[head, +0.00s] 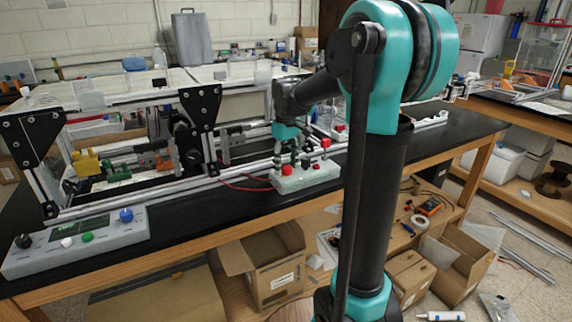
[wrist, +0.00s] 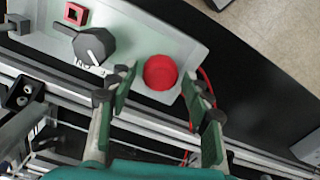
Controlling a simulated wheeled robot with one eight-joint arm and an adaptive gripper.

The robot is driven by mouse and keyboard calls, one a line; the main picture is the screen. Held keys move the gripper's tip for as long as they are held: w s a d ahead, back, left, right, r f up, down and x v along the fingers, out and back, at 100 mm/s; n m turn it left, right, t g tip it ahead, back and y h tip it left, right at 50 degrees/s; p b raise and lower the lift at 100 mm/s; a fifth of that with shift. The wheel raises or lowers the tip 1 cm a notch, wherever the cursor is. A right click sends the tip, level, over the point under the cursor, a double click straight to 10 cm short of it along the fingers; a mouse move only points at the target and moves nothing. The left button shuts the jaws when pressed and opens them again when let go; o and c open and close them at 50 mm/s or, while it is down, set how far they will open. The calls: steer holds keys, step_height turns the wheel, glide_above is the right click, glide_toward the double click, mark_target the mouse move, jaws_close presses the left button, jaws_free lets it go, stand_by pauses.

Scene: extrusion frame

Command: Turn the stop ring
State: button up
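A red round stop knob (wrist: 160,72) sits at one end of a pale control box (wrist: 204,53). It also shows in the head view as a red cap (head: 287,170) at the box's left part. I cannot make out a separate ring on it. My gripper (wrist: 158,82) is open, with green-padded fingers on either side of the red knob. Small gaps show between the fingers and the knob in the wrist view. In the head view my gripper (head: 291,153) points down over the box, and the fingertips are hard to make out.
A black pointer dial (wrist: 95,46) and a red square part (wrist: 75,13) are on the same box. A red cable (wrist: 210,88) runs past the knob's side. An aluminium extrusion rail (wrist: 145,130) runs alongside. Black bench top (wrist: 262,85) is clear beyond the box.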

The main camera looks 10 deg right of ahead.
steer(key=c, duration=0.9)
steer(key=shift+o, duration=0.2)
steer(key=shift+m, duration=0.3)
steer(key=m, duration=0.4)
steer(key=shift+m, duration=2.8)
steer(key=o, duration=1.2)
steer(key=shift+c, duration=0.2)
